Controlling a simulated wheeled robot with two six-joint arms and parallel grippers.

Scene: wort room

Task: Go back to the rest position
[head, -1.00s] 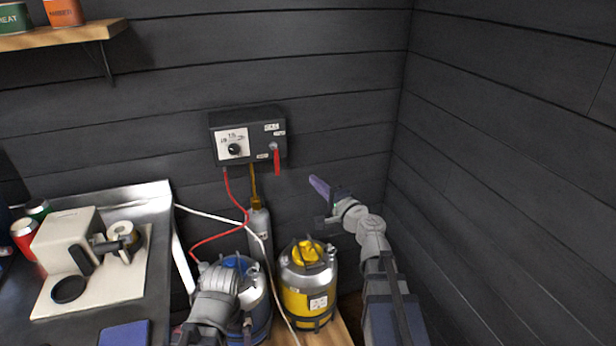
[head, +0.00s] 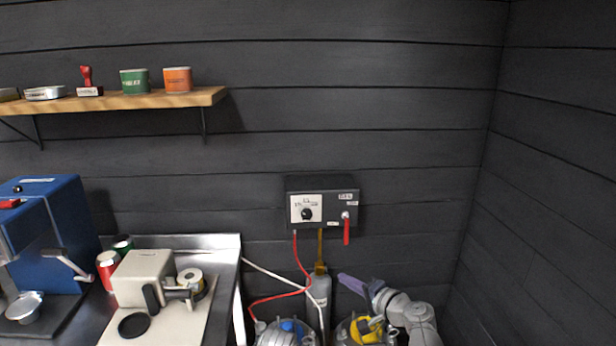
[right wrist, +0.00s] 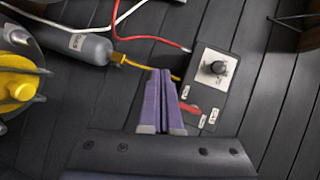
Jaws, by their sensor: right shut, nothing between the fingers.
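My right gripper (head: 346,281) is at the lower right of the head view, in front of the dark wall, just below the wall control box (head: 325,222). Its purple fingers are shut with nothing between them. In the right wrist view the closed fingers (right wrist: 161,80) point toward the box, whose dial plate (right wrist: 215,70) and red lever (right wrist: 190,110) show beyond them. I cannot tell the exact gap to the box. My left gripper is out of view.
A yellow-topped keg (head: 361,330), a blue-topped keg (head: 287,333) and a grey cylinder (head: 319,294) stand below the box. Red and white hoses hang nearby. A steel counter (head: 215,243) with a cream machine (head: 143,279) is left. A wooden shelf (head: 120,101) is above.

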